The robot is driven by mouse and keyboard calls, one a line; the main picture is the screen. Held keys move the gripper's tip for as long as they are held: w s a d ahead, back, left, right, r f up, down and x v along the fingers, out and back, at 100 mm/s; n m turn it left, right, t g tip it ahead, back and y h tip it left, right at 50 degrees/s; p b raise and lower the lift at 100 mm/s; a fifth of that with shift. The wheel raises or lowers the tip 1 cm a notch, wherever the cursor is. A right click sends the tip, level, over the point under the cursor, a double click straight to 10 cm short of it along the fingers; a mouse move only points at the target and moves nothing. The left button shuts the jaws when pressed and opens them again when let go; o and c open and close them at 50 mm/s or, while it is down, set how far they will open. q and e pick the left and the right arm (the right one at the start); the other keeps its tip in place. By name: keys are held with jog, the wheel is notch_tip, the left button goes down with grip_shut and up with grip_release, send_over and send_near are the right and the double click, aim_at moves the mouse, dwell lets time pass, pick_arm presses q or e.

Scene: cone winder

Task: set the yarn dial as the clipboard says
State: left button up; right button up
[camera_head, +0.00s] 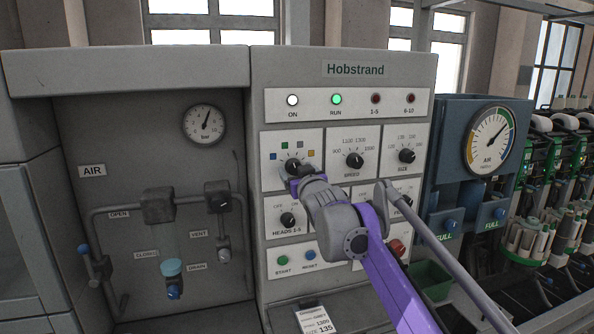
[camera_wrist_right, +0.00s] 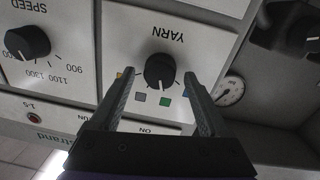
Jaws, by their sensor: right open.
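The yarn dial (camera_head: 294,166) is a black knob on a white plate in the panel's upper left, partly hidden by my right gripper in the head view. In the right wrist view the yarn dial (camera_wrist_right: 160,66) appears upside down, with blue, green, grey and yellow squares around it. My right gripper (camera_wrist_right: 159,74) is open, one finger on each side of the knob; contact is not clear. The clipboard sheet (camera_head: 315,319) lies at the bottom, with small print showing 1300 and 135; its top line seems to read GREY. My left gripper is not in view.
The speed dial (camera_head: 354,160) and size dial (camera_head: 407,155) are right of the yarn dial. The heads dial (camera_head: 288,219) and start button (camera_head: 283,260) are below. The green run lamp (camera_head: 337,99) is lit. An air gauge (camera_head: 489,140) stands farther right.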

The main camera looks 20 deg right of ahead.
grip_shut()
dwell(0.3)
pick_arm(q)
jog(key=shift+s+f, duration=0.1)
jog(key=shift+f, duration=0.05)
pick_arm(e)
jog(key=m+b, duration=0.1)
jog(key=m, duration=0.3)
jog(key=shift+f+b, duration=0.1)
jog(key=shift+b, duration=0.3)
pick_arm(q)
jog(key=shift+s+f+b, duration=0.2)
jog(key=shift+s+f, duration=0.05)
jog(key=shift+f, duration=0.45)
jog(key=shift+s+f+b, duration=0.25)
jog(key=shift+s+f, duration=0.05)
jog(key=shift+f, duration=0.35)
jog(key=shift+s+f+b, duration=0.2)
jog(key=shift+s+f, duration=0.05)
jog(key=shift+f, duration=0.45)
pick_arm(e)
jog(key=shift+m, duration=1.7)
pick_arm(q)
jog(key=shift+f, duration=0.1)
